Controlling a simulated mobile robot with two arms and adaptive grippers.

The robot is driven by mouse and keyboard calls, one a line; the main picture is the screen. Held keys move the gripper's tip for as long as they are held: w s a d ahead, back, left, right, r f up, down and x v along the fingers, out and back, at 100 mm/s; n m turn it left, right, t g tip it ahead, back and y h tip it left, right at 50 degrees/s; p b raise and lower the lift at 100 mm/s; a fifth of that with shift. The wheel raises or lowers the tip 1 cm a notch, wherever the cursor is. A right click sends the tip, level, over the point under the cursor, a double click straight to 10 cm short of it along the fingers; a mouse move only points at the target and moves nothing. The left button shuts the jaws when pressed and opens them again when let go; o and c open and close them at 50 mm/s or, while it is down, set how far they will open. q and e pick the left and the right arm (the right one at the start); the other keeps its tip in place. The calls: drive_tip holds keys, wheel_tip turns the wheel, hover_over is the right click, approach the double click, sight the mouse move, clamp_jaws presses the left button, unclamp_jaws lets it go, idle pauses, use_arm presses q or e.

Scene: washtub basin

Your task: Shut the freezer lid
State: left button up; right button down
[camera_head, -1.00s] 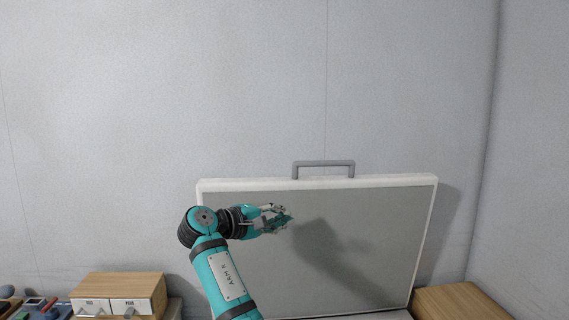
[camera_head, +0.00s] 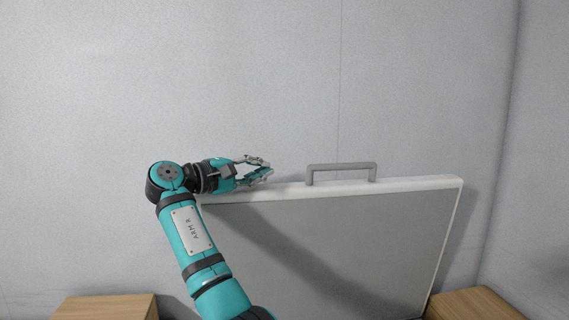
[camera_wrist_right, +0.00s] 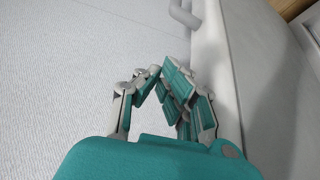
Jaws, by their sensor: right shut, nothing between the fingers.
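The freezer lid (camera_head: 370,245) stands raised, nearly upright, as a grey panel with a white rim. Its grey bar handle (camera_head: 341,167) sits on the top edge. My right gripper (camera_head: 267,169) is at the lid's top edge, left of the handle and apart from it. Its fingers are shut with nothing between them. In the right wrist view the fingers (camera_wrist_right: 163,76) are beside the white lid edge (camera_wrist_right: 225,70), and part of the handle (camera_wrist_right: 184,13) shows beyond them. I cannot tell whether the fingers touch the lid. My left gripper is out of view.
A wooden box (camera_head: 105,308) is at the lower left and a wooden surface (camera_head: 475,304) at the lower right. A plain grey wall (camera_head: 200,80) rises behind the lid. The space above the lid is clear.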

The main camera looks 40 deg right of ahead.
drive_tip(key=shift+w+f, duration=0.1)
drive_tip(key=shift+w, duration=0.55)
drive_tip(key=shift+d, duration=0.25)
drive_tip(key=d+p, duration=0.4)
drive_tip(key=d, duration=0.6)
drive_tip(key=shift+s+p, duration=0.1)
drive_tip(key=shift+p, duration=0.25)
drive_tip(key=s, duration=0.1)
drive_tip(key=s+a+p, duration=0.1)
drive_tip(key=shift+s+a, duration=0.15)
drive_tip(key=shift+s, duration=0.2)
drive_tip(key=shift+s+a, duration=0.3)
drive_tip(key=shift+s, duration=0.2)
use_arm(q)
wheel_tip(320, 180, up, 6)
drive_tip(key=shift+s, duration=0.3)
use_arm(e)
drive_tip(key=shift+d, duration=0.1)
